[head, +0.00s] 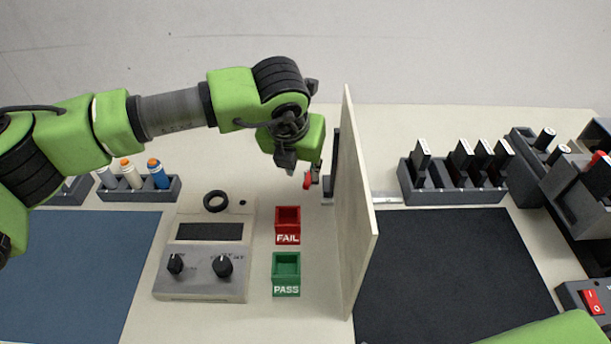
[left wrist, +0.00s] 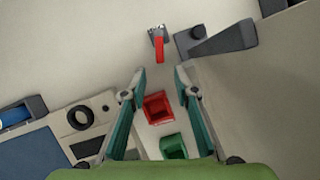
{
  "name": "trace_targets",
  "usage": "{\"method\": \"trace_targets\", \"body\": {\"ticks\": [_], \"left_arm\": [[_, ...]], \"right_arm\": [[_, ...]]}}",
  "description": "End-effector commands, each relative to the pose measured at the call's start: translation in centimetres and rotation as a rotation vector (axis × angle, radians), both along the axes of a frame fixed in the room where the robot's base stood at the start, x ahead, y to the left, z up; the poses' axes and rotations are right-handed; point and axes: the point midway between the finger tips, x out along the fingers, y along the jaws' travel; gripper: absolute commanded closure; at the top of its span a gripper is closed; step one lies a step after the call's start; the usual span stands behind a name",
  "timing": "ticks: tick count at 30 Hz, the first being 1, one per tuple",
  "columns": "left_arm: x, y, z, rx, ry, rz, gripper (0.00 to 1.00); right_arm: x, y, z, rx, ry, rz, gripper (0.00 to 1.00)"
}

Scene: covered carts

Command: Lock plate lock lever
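An upright pale plate (head: 357,220) stands edge-on in the middle of the table. A small red lever (head: 307,182) is low on its left side, partly hidden by my left gripper (head: 302,171). In the left wrist view the red lever (left wrist: 159,50) hangs from a small grey mount, beyond the fingertips and roughly in line with the gap between them. The left gripper (left wrist: 163,93) is open with nothing between its fingers. A dark grey bracket (left wrist: 222,42) is right of the lever. My right gripper is out of view; only a green part of my arm shows at bottom right.
Red FAIL bin (head: 288,226) and green PASS bin (head: 286,274) are in front of the lever. A grey device with knobs (head: 205,260) is left of them. A bottle rack (head: 140,190) is further left. Right of the plate are a dark mat (head: 450,275) and a grey rack (head: 452,182).

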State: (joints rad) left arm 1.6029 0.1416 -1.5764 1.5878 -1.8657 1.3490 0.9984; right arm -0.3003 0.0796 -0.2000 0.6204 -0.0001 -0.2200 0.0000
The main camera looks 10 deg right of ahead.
Motion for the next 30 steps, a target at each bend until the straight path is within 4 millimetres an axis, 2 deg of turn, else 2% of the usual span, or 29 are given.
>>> {"method": "trace_targets", "body": {"ticks": [1, 6, 12, 23, 27, 30], "left_arm": [[0.3, -0.2, -0.9, 0.002, 0.003, 0.001, 0.72], [1.4, -0.8, -3.9, 0.001, 0.003, 0.002, 0.72], [2.2, -1.2, -6.1, 0.0, 0.001, 0.0, 0.72], [2.5, -1.3, -6.7, 0.0, -0.001, 0.0, 0.72], [2.5, -1.3, -6.6, 0.0, -0.001, 0.0, 1.0], [2.5, -1.3, -6.6, 0.0, -0.001, 0.0, 1.0]], "right_arm": [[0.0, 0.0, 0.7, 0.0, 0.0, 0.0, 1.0], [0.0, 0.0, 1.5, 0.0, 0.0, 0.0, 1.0], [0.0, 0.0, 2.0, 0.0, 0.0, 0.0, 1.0], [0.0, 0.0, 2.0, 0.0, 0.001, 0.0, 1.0], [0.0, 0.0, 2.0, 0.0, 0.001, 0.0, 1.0], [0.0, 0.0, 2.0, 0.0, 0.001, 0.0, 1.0]]}}
